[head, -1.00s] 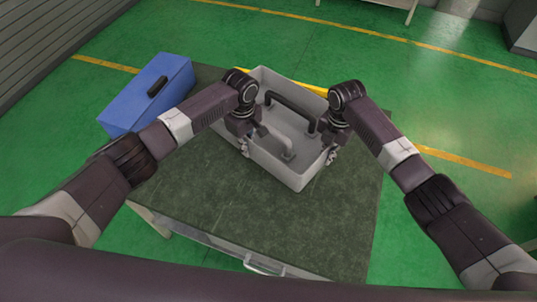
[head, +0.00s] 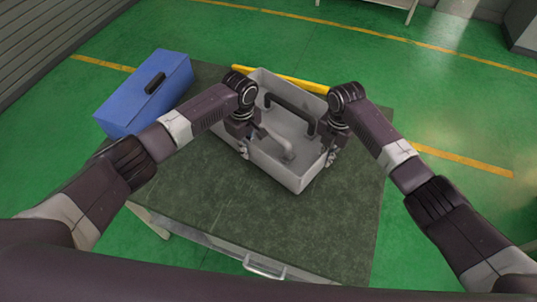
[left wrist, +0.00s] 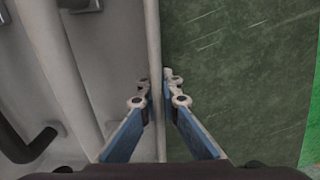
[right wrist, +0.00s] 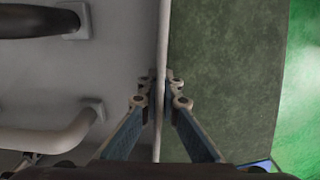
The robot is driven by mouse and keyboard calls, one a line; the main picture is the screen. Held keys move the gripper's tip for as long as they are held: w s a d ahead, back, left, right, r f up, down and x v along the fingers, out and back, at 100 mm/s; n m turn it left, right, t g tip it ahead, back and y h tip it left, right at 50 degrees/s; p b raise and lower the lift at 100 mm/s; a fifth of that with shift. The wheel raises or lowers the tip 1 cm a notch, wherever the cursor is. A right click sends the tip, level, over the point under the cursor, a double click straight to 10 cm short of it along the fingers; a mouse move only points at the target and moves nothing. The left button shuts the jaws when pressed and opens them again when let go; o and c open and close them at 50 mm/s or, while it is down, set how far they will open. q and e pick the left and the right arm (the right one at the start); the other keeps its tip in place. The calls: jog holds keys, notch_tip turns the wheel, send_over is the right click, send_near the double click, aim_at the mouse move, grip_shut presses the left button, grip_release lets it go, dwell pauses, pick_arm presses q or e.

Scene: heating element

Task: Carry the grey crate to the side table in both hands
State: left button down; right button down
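The grey crate (head: 277,167) is an open box on a green-topped table (head: 250,228). A dark bar handle (head: 290,112) and a pale bent pipe show inside it. My left gripper (left wrist: 158,80) straddles the crate's left wall, one finger inside and one outside, closed close against it. My right gripper (right wrist: 159,80) is closed on the opposite wall in the same way. In the head view the fingertips are partly hidden by the wrists. The crate looks level; I cannot tell whether any gap lies under it.
A blue box (head: 135,105) with a black handle stands at the table's left corner. A yellow object (head: 300,82) lies behind the crate. Another table (head: 390,4) is cut off at the top edge. The table's front half and the green floor around are clear.

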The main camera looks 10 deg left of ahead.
aim_at(331, 148)
pick_arm(q)
jog(key=shift+w+f+b, duration=0.15)
jog(key=shift+f+b, duration=0.4)
jog(key=shift+f, duration=0.05)
pick_arm(e)
jog(key=shift+d+f, duration=0.1)
jog(key=shift+f, duration=0.5)
pick_arm(q)
jog(key=c, duration=2.6)
grip_release()
jog(key=shift+a+f, duration=0.1)
jog(key=shift+f, duration=0.05)
pick_arm(e)
jog(key=c, duration=2.6)
grip_release()
jog(key=shift+f, duration=0.2)
pick_arm(q)
jog(key=o, duration=0.4)
jog(key=shift+s, duration=0.2)
pick_arm(e)
jog(key=o, duration=0.4)
jog(key=shift+s+r, duration=0.1)
jog(key=shift+r, duration=0.05)
pick_arm(q)
jog(key=shift+o, duration=0.2)
pick_arm(e)
jog(key=shift+o, duration=0.2)
